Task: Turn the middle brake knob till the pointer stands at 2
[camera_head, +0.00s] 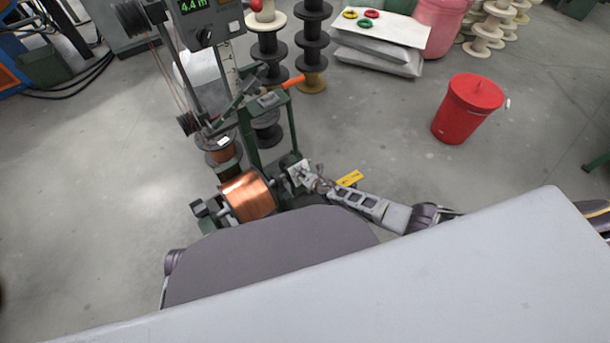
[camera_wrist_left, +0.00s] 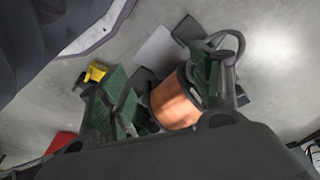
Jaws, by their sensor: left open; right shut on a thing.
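A copper spool (camera_head: 248,195) lies on its side in a dark green stand in the head view; it also shows in the left wrist view (camera_wrist_left: 175,102). My right gripper (camera_head: 303,177) reaches in from the right and is shut at the stand's side, right of the spool. The brake knob there is mostly hidden by the jaws, and I cannot read its pointer or scale. A yellow tag (camera_head: 350,178) sits just beside this gripper. My left gripper is outside the head view; in the left wrist view its dark open knuckles (camera_wrist_left: 150,135) line the lower edge.
A winding machine with a green display (camera_head: 194,5) stands behind the spool. An orange handle (camera_head: 293,82) sticks out above the green frame. Black spools (camera_head: 312,40) and a red lidded bin (camera_head: 467,108) stand farther back. The floor between them is clear.

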